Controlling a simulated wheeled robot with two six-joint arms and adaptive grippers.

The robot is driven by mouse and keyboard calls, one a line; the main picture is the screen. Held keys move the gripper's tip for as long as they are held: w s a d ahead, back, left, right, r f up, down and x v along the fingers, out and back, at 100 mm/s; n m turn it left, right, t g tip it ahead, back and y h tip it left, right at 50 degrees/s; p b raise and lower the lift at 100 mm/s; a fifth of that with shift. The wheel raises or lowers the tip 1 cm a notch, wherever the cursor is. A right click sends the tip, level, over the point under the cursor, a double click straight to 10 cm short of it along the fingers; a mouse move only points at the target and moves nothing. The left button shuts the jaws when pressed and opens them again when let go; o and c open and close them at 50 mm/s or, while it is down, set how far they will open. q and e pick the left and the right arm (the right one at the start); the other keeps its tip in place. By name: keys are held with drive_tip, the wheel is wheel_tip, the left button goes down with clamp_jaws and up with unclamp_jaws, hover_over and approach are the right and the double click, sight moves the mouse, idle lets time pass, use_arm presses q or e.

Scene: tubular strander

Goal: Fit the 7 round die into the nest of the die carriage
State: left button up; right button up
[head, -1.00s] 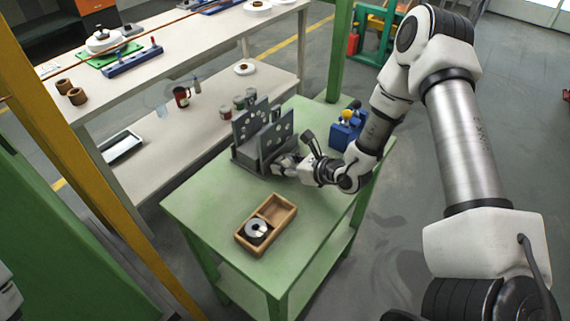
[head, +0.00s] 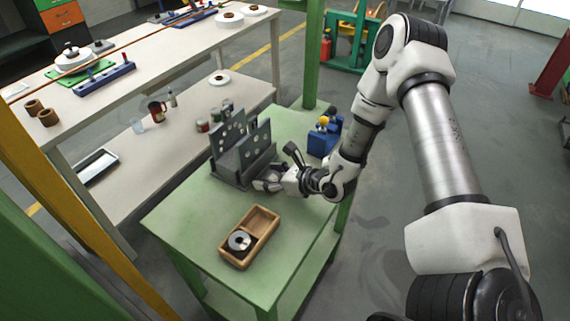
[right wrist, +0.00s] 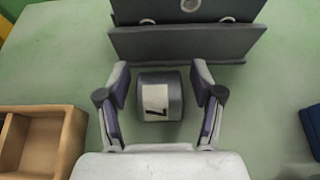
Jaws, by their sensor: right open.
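The 7 round die (right wrist: 161,97) is a dark grey round piece with a white label reading 7. In the right wrist view it sits between the two fingers of my right gripper (right wrist: 160,98), which is open with a gap on each side. The die carriage (head: 241,152) is a grey block with upright plates with holes, on the green table. Its grey wall (right wrist: 180,45) is just beyond the die in the right wrist view. In the head view my right gripper (head: 264,185) is low beside the carriage and the die is hidden. My left gripper is not in view.
A wooden tray (head: 262,238) on the green table (head: 185,225) holds another round metal piece (head: 239,241). A blue block with knobs (head: 322,142) stands behind my right arm. A long bench (head: 170,155) with cups and cans is at the left. The table's front left is clear.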

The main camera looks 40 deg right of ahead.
drive_tip(key=p+v, duration=0.3)
drive_tip(key=v, duration=0.7)
drive_tip(key=shift+w+r+p, duration=0.1)
drive_tip(key=shift+p, duration=0.25)
drive_tip(key=shift+s+d, duration=0.1)
drive_tip(key=shift+s, duration=0.25)
